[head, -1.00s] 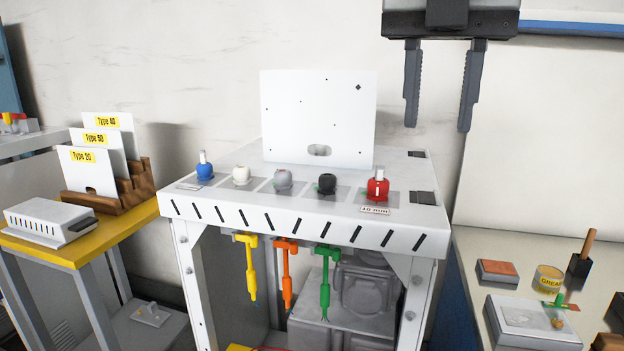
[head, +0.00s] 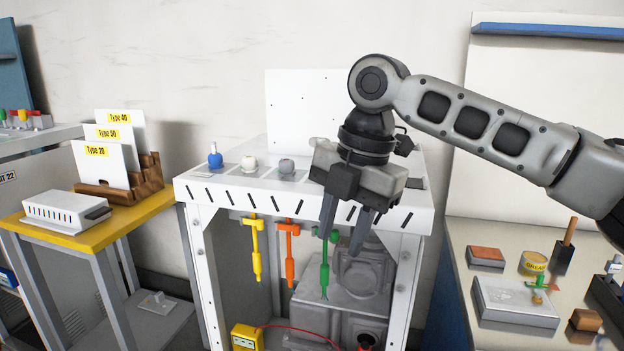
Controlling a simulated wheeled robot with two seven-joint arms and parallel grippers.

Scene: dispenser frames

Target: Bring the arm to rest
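My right gripper (head: 345,228) hangs in front of the white dispenser table (head: 222,192), fingers pointing down. Its two fingers are apart with nothing between them. My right arm (head: 470,118) comes in from the right and covers the right part of the tabletop and of the upright white plate (head: 297,105). The black and red knobs are hidden behind it. My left gripper is not in the head view.
A yellow-topped table (head: 80,237) stands left, a workbench (head: 470,232) right.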

